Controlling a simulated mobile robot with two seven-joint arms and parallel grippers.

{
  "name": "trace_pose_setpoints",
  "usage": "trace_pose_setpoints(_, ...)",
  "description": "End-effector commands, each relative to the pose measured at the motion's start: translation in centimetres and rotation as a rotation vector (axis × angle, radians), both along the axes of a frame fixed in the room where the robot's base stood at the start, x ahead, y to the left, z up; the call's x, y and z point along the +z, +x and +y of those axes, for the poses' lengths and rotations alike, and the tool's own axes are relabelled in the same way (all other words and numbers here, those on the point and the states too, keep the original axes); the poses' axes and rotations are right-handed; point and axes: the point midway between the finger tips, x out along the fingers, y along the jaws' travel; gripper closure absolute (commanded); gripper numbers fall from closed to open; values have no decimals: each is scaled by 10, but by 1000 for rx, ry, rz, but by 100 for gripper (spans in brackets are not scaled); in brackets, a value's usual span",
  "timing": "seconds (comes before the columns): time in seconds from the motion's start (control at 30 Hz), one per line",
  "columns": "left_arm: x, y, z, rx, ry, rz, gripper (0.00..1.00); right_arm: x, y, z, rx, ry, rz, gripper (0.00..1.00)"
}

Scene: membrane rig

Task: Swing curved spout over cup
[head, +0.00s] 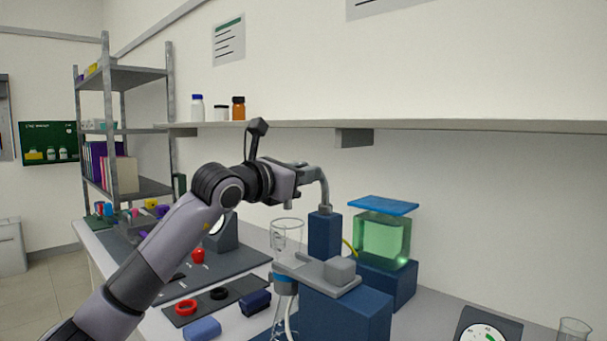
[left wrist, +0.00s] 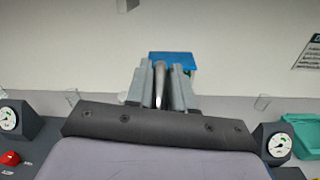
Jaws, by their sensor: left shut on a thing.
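The curved spout (head: 324,188) is a grey bent tube rising from a blue block (head: 324,235). My left gripper (head: 308,174) is shut on the spout near its upper bend. In the left wrist view the spout (left wrist: 160,82) stands between the two grey fingers of my left gripper (left wrist: 161,88). A clear glass cup (head: 287,234) stands left of the blue block, a little below the gripper. The spout's free end is hidden by the gripper, so I cannot tell whether it is over the cup. My right gripper is not in view.
A green-filled tank with a blue lid (head: 382,238) stands right of the spout. A grey clamp plate (head: 318,272) lies on a blue base (head: 345,312), with a flask (head: 284,305) beside it. A gauge (head: 487,328) is at lower right. A wall shelf (head: 420,125) runs above.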

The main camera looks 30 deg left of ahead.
Motion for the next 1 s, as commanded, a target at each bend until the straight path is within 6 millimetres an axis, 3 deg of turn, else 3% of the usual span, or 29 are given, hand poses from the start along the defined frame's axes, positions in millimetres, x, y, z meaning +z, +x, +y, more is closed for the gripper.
trace_pose_setpoints(0.37,-1,0,-1,-1,0,1,100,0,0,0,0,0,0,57)
trace_pose_setpoints(0.4,-1,0,-1,-2,0,1,74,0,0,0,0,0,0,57)
trace_pose_setpoints(0.47,-1,0,-1,-2,0,1,55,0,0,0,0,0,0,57)
trace_pose_setpoints(0.8,-1,-2,0,1,0,0,55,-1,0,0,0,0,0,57)
trace_pose_setpoints(1.0,-3,-21,5,1,1,0,55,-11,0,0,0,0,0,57)
